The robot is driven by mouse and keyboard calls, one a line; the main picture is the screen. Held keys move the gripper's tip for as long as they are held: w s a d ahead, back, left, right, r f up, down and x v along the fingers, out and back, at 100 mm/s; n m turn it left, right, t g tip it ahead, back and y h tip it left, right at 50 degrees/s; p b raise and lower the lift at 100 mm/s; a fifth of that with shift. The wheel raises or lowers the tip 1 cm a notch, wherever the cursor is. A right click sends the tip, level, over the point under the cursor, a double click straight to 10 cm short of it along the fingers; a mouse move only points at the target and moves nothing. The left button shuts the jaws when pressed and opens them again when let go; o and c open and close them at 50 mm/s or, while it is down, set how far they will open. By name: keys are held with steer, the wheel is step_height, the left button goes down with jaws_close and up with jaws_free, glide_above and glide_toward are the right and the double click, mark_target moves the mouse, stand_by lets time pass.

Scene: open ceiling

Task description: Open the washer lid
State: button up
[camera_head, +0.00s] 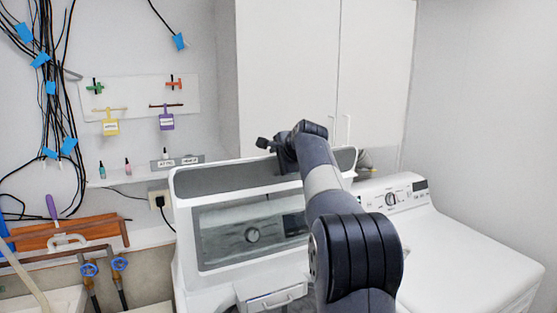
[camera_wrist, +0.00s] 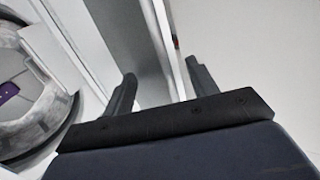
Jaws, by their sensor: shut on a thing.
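The washer (camera_head: 185,285) stands in the middle of the head view. Its lid (camera_head: 225,178) is raised and leans back, with a grey band along its top edge. A control knob shows through the lid's window. My gripper (camera_head: 268,146) is at the lid's upper edge, partly hidden behind my arm. In the wrist view my gripper (camera_wrist: 160,84) has a finger on each side of the lid's edge (camera_wrist: 148,45) and is shut on it. The round tub opening (camera_wrist: 65,112) shows at the left, with a purple item (camera_wrist: 9,92) inside.
A white dryer (camera_head: 465,245) stands right of the washer. White cupboards (camera_head: 290,60) hang behind. Cables (camera_head: 48,85), a tool board (camera_head: 140,98) and pipes with blue valves (camera_head: 105,268) are at the left. My arm covers part of the washer's right side.

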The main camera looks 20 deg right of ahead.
steer(key=shift+s+f, duration=0.1)
steer(key=shift+f, duration=0.05)
steer(key=b+v, duration=0.2)
steer(key=v, duration=0.9)
steer(key=shift+b, duration=0.4)
steer(key=shift+c, duration=0.5)
